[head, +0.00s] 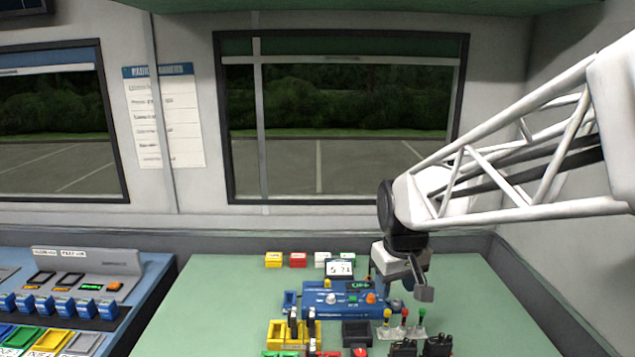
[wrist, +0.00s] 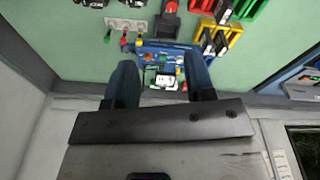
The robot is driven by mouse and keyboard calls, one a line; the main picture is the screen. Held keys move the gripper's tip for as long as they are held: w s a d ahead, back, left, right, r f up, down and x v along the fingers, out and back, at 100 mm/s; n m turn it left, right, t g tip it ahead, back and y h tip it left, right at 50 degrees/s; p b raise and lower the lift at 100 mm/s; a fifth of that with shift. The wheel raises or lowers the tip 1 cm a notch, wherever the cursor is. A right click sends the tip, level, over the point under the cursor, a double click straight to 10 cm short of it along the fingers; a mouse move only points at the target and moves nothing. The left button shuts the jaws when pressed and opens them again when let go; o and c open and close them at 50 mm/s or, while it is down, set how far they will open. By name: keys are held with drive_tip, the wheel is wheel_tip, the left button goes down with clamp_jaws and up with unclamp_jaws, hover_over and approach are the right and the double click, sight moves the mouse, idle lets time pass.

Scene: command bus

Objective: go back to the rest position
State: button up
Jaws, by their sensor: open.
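My gripper (head: 418,287) hangs at the end of my white lattice arm, above the right part of the green table (head: 470,290). In the wrist view my gripper (wrist: 160,72) has its two dark fingers spread apart, with nothing held between them. A blue device (head: 318,299) with knobs and a small display (head: 340,268) sits on the table, left of my gripper in the head view. Part of the device shows between and beyond the fingers in the wrist view. I cannot tell the exact height of the fingertips above the table.
Small yellow, red and green knobs (head: 404,318) stand below my gripper in the picture. Black radios (head: 437,345), a yellow tray (head: 275,334) and a black box (head: 357,333) are near the front. Small yellow (head: 273,260) and red (head: 298,260) blocks line the back. The table's right side is clear.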

drive_tip(key=s+d+m, duration=0.1)
drive_tip(key=s, duration=0.9)
drive_tip(key=s+d+m+t, duration=0.1)
drive_tip(key=s+d+m, duration=0.1)
drive_tip(key=s, duration=0.8)
drive_tip(key=shift+d+m, duration=0.25)
drive_tip(key=shift+m, duration=0.05)
